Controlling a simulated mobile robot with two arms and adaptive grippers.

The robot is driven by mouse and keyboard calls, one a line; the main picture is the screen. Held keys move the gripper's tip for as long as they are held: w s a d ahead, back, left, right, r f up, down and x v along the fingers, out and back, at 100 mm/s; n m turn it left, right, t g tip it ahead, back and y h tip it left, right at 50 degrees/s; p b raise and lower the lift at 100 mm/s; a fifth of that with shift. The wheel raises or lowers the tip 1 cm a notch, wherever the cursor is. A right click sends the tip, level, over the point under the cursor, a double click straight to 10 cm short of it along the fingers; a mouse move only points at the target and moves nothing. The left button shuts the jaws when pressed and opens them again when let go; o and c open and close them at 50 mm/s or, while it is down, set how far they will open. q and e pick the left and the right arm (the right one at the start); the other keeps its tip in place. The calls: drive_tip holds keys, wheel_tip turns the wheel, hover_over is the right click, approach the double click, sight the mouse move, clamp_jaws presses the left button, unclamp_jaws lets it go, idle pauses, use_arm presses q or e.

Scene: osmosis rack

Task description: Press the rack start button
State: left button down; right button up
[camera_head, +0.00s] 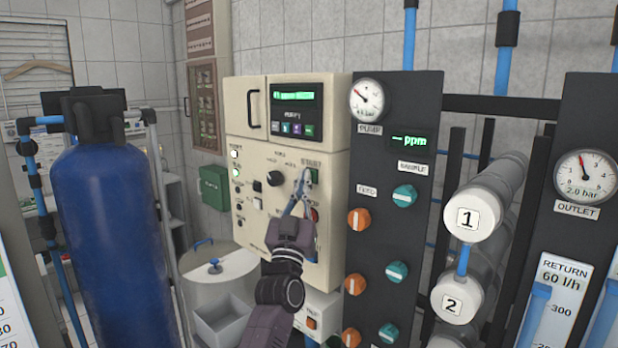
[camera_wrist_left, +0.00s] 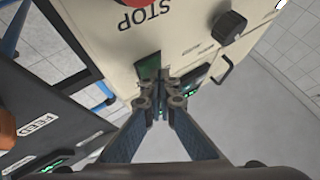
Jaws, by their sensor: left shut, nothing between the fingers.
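The green start button (camera_head: 314,177) sits on the cream control box (camera_head: 262,217), under a label that reads as START. My left gripper (camera_head: 304,176) is shut and empty, with its tips at the left edge of the green button in the head view. In the left wrist view my gripper (camera_wrist_left: 160,84) overlaps a green patch (camera_wrist_left: 149,68) that looks like the same button, near the STOP label. I cannot tell whether the tips touch it. The red stop button (camera_head: 314,214) is below, partly behind my gripper. My right gripper is not in view.
A black selector knob (camera_head: 274,178) is left of my gripper. A dark panel (camera_head: 393,106) with orange and teal valves stands close on the right. A blue tank (camera_head: 112,220) stands at the left, and a white drum (camera_head: 221,267) is lower left of the box.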

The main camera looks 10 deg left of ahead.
use_arm(q)
drive_tip(key=shift+s, duration=0.1)
drive_tip(key=shift+s+a+h+p, duration=0.3)
drive_tip(key=shift+s+a+p, duration=0.15)
drive_tip(key=shift+s, duration=0.15)
drive_tip(key=s+a, duration=0.1)
drive_tip(key=s+p, duration=0.1)
drive_tip(key=s+a+p, duration=0.1)
drive_tip(key=s, duration=0.1)
drive_tip(key=shift+a, duration=0.35)
idle(0.4)
